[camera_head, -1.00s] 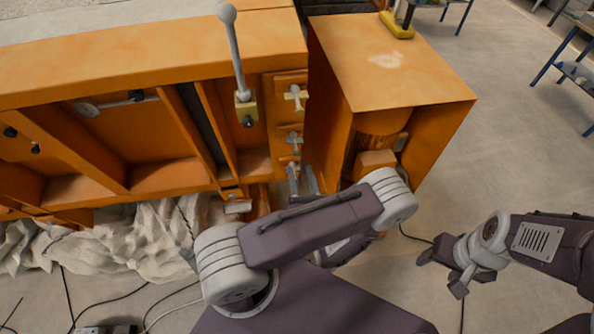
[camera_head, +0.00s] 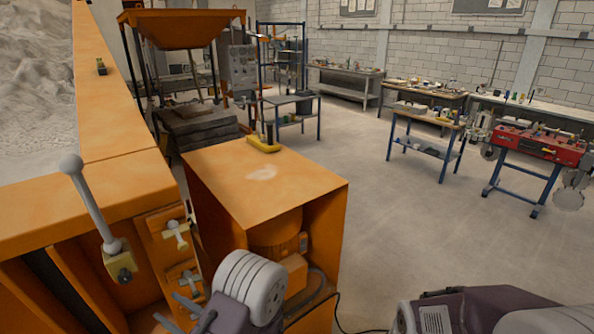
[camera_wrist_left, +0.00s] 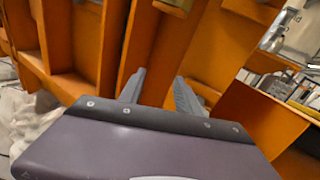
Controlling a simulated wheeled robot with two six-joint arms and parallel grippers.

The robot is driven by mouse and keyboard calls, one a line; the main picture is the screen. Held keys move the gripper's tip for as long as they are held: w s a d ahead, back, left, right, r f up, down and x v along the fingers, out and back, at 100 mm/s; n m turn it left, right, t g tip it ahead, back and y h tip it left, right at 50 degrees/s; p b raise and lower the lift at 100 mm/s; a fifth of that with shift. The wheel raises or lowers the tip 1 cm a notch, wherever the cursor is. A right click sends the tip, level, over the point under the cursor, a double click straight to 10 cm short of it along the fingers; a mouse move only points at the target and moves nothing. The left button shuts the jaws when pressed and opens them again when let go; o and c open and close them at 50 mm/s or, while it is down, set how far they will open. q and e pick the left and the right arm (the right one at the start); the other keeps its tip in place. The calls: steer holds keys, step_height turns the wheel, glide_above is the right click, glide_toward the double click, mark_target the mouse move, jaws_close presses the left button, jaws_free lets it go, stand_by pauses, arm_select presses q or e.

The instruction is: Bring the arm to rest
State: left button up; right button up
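My left gripper (camera_head: 180,311) is low in the head view, in front of the orange sandbed's end (camera_head: 92,207). It appears just below the lower T-handled clamp (camera_head: 184,280); contact cannot be told. In the left wrist view its two grey fingers (camera_wrist_left: 159,92) stand apart with nothing between them, facing orange panels (camera_wrist_left: 85,45). My right arm (camera_head: 480,312) shows only in part at the lower right edge; its gripper is out of the picture.
A grey ball-topped lever (camera_head: 95,210) and an upper T-handled clamp (camera_head: 176,235) are on the sandbed's end. An orange motor housing (camera_head: 262,190) stands beside it, with a yellow-based tool (camera_head: 263,144) on top. Open floor (camera_head: 400,215) lies to the right, before workbenches.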

arm_select(q)
steer(key=s+a+f+n+g+h+b, duration=0.1)
steer(key=s+a+f+n+g+b, duration=0.15)
steer(key=s+n+g, duration=0.3)
steer(key=s+a+f+n+g+h+b, duration=0.1)
steer(key=s+a+n+g, duration=0.3)
steer(key=s+n+g, duration=0.15)
steer(key=s+d+f+n+g+h+b, duration=0.2)
steer(key=s+f+n+h, duration=0.2)
steer(key=s+h, duration=0.15)
steer(key=s+d+f+n+h+b, duration=0.1)
steer(key=s+d+f+n+h, duration=0.2)
steer(key=d+f+h, duration=0.15)
steer(key=w+d+f+n+t+h, duration=0.2)
steer(key=w+d+t+h, duration=0.3)
steer(key=w+d, duration=0.4)
steer(key=d+n, duration=0.1)
steer(key=d, duration=0.2)
steer(key=shift+w+t, duration=0.3)
steer(key=shift+t, duration=0.1)
arm_select(e)
step_height(320, 180, down, 8)
steer(key=shift+s, duration=0.25)
arm_select(q)
steer(key=shift+w+f, duration=0.15)
arm_select(e)
steer(key=shift+w+a+f, duration=0.1)
steer(key=shift+w, duration=0.1)
steer(key=shift+s, duration=0.1)
